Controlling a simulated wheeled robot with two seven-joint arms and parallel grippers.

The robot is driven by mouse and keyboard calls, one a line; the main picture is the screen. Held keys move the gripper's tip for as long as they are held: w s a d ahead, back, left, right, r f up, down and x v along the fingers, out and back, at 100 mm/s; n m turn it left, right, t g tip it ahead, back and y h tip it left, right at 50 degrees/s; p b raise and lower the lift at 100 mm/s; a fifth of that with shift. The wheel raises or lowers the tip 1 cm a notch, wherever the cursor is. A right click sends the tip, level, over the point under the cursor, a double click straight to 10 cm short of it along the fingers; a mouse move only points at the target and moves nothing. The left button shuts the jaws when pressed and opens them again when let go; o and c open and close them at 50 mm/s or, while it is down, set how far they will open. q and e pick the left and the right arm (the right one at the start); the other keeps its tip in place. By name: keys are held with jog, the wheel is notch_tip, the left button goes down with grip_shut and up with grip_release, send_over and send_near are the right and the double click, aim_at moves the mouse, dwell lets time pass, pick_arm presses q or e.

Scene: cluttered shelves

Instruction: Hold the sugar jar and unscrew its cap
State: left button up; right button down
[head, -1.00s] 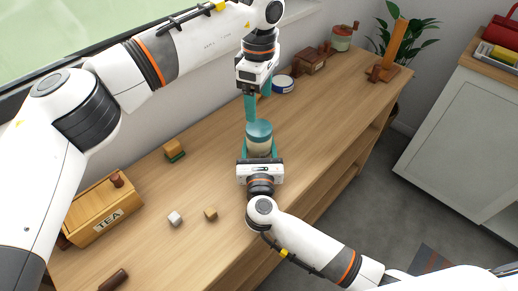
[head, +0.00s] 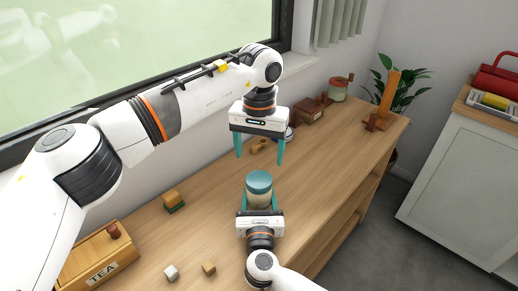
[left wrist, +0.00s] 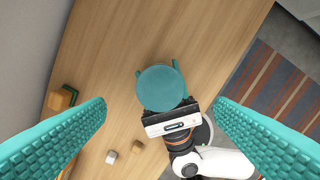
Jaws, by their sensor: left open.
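The sugar jar stands upright, its pale body (head: 258,200) below a round teal cap (head: 258,182). The cap also shows from above in the left wrist view (left wrist: 161,88). My right gripper (head: 260,203) is shut on the jar's body from the near side, one teal finger on each side. My left gripper (head: 259,160) points down above the cap. Its two fingers are wide apart and empty, clear of the cap. The cap sits on the jar. Whether it is loose cannot be seen, nor whether the jar's bottom touches the counter.
A wooden TEA box (head: 98,262) and several small blocks lie to the left on the wooden counter (head: 330,150). A brown box (head: 311,112), a jar with a red lid (head: 340,88) and a wooden stand (head: 387,100) are at the back. The window wall borders the left.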

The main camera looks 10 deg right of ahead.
aim_at(259, 179)
pick_arm(q)
jog(key=shift+f+m, duration=0.15)
jog(key=shift+m, duration=0.45)
notch_tip(259, 179, down, 8)
jog(key=shift+r, duration=0.15)
